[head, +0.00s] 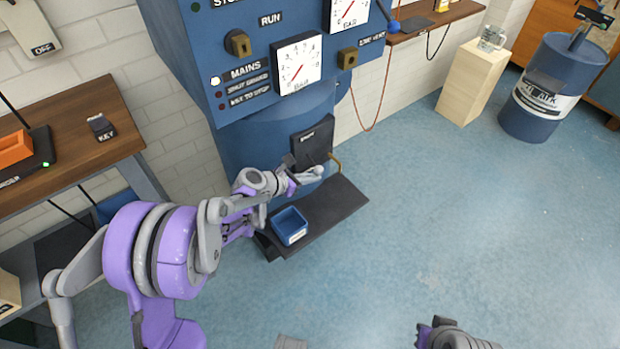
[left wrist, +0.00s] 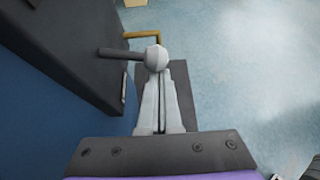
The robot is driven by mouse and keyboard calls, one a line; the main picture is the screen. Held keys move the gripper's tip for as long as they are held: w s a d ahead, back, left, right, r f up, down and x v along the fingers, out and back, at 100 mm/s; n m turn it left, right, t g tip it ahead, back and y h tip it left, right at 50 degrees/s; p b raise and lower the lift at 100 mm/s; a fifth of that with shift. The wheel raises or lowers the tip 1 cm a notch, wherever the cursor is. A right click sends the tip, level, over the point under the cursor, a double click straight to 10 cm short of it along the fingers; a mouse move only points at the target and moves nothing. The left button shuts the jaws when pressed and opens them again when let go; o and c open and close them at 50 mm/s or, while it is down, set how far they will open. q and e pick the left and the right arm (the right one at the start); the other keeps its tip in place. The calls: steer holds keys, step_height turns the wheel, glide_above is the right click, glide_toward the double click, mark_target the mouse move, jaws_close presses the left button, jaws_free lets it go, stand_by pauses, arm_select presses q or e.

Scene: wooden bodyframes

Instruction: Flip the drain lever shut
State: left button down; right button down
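The drain lever is a short dark rod with a pale grey ball knob (left wrist: 157,58). In the left wrist view the rod sticks out sideways from the dark panel (head: 312,145) low on the blue machine. In the head view the knob shows small (head: 319,170), at the tip of my left gripper (head: 297,180). My left gripper's fingers (left wrist: 159,92) lie together with only a thin line between them. Their tips are right at the knob; I cannot tell whether they touch it. My right arm's end (head: 450,336) shows only in part at the bottom edge; its fingers are unclear.
A brass pipe (head: 336,163) bends out beside the panel. A blue bin (head: 290,226) stands on the dark ledge (head: 335,208) below. A wooden bench (head: 75,150) is at the left.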

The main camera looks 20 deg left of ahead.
mark_target(321, 172)
arm_select(q)
steer(key=r+n+h, duration=0.1)
steer(key=r+n+g+h, duration=0.1)
steer(key=r+n, duration=0.1)
steer(key=shift+s+d+g+h+b, duration=0.2)
steer(key=shift+g+h+b, duration=0.1)
steer(key=shift+h, duration=0.1)
step_height(321, 172, up, 2)
steer(key=shift+w+a+r+n+g+h, duration=0.1)
steer(key=shift+n+g+h, duration=0.1)
steer(key=shift+n+h, duration=0.25)
steer(key=shift+w+a+r+n+g+h, duration=0.1)
steer(key=shift+n+g+h, duration=0.15)
steer(key=shift+n, duration=0.3)
arm_select(e)
steer(key=shift+f, duration=0.5)
arm_select(q)
steer(key=shift+r, duration=0.1)
